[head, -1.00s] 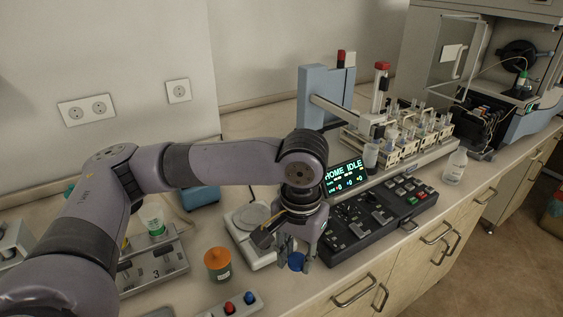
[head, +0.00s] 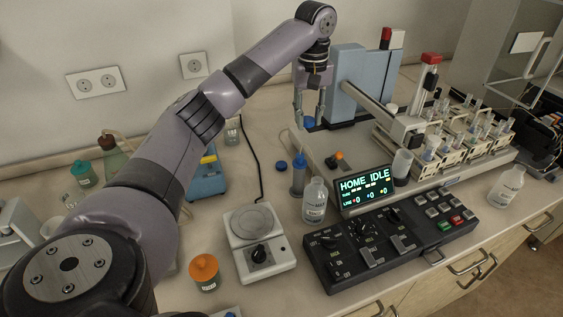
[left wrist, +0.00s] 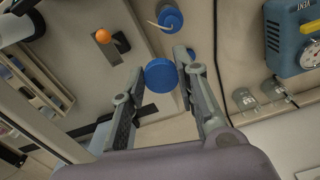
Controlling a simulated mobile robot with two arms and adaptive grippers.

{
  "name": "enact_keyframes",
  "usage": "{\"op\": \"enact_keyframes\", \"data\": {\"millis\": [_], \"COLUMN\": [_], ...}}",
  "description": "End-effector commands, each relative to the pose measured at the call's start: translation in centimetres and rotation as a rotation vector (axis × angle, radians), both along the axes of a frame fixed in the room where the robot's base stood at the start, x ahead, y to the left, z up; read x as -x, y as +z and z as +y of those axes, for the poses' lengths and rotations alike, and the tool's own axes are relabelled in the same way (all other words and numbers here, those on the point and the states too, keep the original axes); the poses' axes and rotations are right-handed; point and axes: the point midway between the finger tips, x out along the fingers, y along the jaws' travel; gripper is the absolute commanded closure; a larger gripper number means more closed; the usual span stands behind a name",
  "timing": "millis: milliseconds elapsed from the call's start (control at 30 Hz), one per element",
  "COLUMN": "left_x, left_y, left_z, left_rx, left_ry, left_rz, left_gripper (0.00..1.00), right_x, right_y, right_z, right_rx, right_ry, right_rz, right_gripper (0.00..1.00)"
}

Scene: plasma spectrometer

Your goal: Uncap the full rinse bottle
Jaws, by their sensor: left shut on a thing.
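My left gripper (head: 309,117) is shut on a blue cap (head: 309,122), high in front of the blue-grey tower of the sampler. In the left wrist view the round blue cap (left wrist: 160,76) sits between the fingertips of the left gripper (left wrist: 160,66). A second clear bottle (head: 506,187), also without a visible cap, stands at the right. My right gripper is not in view.
A blue tube-like item (head: 298,176) and a blue disc (head: 282,165) are behind the bottle. The sampler's racks (head: 450,135) stand at the right.

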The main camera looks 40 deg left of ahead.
Motion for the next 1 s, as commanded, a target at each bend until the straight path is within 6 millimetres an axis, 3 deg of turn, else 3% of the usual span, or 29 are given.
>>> {"op": "enact_keyframes", "data": {"millis": [33, 100, 233, 467, 800, 1000], "left_x": [0.0, 0.1, 0.3, 0.5, 0.5, 0.4], "left_y": [0.0, -0.2, -0.7, -5.0, -13.7, -16.1], "left_z": [1.8, 3.6, 5.3, 5.7, 5.6, 5.6], "left_rx": [0.003, 0.003, 0.003, -0.001, 0.001, 0.002], "left_ry": [0.066, 0.132, 0.199, 0.212, 0.212, 0.211], "left_rz": [0.002, 0.001, -0.002, 0.002, -0.001, -0.005], "left_gripper": [1.00, 1.00, 1.00, 1.00, 1.00, 1.00], "right_x": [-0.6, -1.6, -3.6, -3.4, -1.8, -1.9], "right_y": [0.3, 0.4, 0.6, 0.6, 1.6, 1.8], "right_z": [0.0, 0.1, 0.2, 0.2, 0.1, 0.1], "right_rx": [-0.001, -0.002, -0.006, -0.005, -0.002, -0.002], "right_ry": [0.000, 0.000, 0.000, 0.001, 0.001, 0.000], "right_rz": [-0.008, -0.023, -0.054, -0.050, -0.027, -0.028], "right_gripper": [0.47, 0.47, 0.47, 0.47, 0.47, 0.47]}}
